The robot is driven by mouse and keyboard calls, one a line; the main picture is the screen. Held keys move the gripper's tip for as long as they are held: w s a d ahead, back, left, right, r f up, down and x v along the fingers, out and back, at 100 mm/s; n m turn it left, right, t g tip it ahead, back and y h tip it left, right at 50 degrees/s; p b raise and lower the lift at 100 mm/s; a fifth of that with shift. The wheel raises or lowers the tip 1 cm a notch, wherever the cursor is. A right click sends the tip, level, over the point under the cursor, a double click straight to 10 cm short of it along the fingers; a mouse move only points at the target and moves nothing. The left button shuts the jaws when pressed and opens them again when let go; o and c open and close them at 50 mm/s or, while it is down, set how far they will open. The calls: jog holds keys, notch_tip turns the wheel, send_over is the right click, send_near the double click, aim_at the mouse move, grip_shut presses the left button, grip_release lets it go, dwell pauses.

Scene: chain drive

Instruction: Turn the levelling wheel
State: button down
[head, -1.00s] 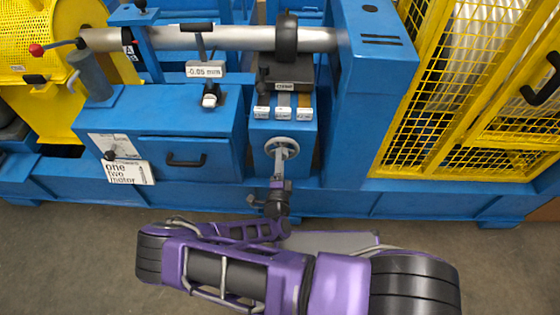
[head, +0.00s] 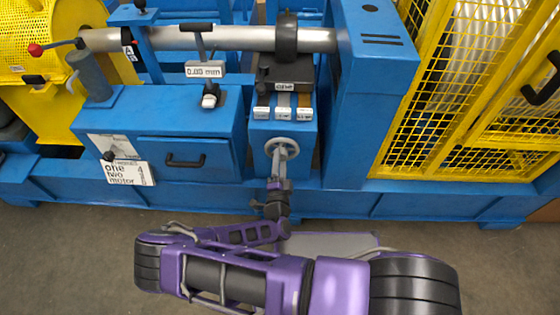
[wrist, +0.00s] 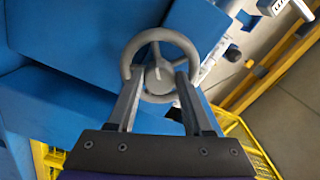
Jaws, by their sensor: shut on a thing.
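The levelling wheel (head: 283,139) is a small grey handwheel on the front of the blue block right of the drawer. In the wrist view the wheel (wrist: 160,36) shows its round rim and hub. My gripper (head: 279,156) reaches it from the front. In the wrist view my gripper (wrist: 157,82) has one finger on each side of the hub, shut on the wheel. The fingers hide part of the lower rim. The readout (head: 205,69) above left shows about 0.0 mm; its last digit is hard to read.
A blue drawer (head: 180,152) with a black handle is left of the wheel. A printed card (head: 131,173) leans by it. A yellow mesh guard (head: 440,100) stands at right. A long grey shaft (head: 230,39) runs across the back. The floor in front is bare.

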jog(key=shift+c, duration=1.5)
grip_release()
jog(key=shift+s, duration=0.1)
jog(key=s+p, duration=0.1)
jog(key=s, duration=1.6)
jog(key=shift+s+a, duration=0.2)
jog(key=shift+a, duration=0.05)
